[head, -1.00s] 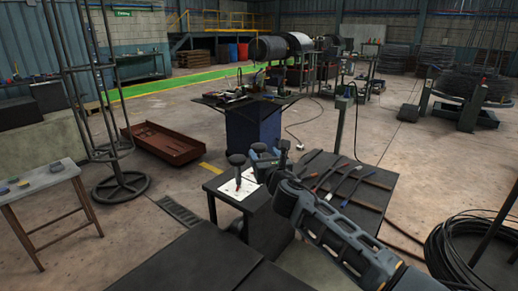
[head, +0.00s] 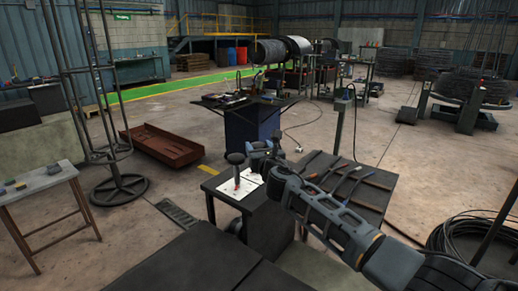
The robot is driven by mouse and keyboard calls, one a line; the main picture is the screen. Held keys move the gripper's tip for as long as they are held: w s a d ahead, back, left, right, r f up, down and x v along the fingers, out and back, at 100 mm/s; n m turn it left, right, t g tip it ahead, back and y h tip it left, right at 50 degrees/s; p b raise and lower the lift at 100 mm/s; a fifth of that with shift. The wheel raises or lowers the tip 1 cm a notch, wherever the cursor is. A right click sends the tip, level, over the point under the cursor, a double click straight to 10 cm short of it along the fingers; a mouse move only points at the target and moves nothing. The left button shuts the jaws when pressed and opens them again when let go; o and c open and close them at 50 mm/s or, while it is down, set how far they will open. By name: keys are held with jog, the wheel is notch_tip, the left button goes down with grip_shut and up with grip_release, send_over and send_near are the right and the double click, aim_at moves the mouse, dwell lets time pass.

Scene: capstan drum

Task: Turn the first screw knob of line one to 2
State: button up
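A dark round-topped knob (head: 236,159) stands upright on a stem with a red part, over a white plate (head: 228,190) on a small black table in the middle of the head view. My gripper (head: 257,150) is just right of this knob, over or behind the plate's far right side, and looks apart from it. The fingers are small and dark, and I cannot tell whether they are open or shut or touch anything. Any other knob there is hidden or merges with my gripper. Number marks on the plate are too small to read.
Several long-handled tools (head: 345,184) lie on the black table to the right, beside my arm. A blue cabinet (head: 250,128) stands behind. A rusty tray (head: 160,145) lies on the floor at left. A wire coil (head: 465,243) is at right. A dark surface (head: 190,262) fills the front.

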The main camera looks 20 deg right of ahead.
jog(key=shift+c, duration=1.4)
